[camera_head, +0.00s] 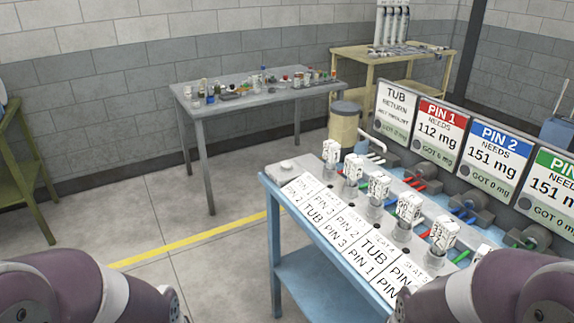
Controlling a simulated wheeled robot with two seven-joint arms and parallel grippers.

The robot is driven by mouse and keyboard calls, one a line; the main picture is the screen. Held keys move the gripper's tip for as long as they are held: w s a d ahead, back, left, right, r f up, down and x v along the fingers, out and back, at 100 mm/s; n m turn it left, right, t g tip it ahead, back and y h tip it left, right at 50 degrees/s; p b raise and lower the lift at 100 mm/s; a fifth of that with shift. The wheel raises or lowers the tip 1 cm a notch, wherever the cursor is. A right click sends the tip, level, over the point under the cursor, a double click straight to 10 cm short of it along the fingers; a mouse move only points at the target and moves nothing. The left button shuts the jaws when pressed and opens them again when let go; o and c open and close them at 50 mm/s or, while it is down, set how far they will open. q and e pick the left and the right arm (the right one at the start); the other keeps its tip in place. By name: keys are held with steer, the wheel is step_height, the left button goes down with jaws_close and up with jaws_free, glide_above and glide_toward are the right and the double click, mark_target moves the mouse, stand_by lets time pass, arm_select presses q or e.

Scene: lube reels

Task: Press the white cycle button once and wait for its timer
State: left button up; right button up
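A small white round knob, which looks like the white button (288,165), sits at the far left corner of the blue bench (300,239). Nothing touches it. No timer display can be made out. My arms show only as purple-grey links at the bottom left and bottom right corners. Neither gripper is in the picture. My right arm covers the near right part of the bench.
White label cards (337,234) lie along the bench front. Behind the tubs are coloured reels (466,207) and upright signs, including the PIN 1 sign (438,131). A grey table (250,92) holds small items. A beige bin (344,126) stands behind the bench. Floor to the left is open.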

arm_select(q)
jaws_close()
stand_by(1.4)
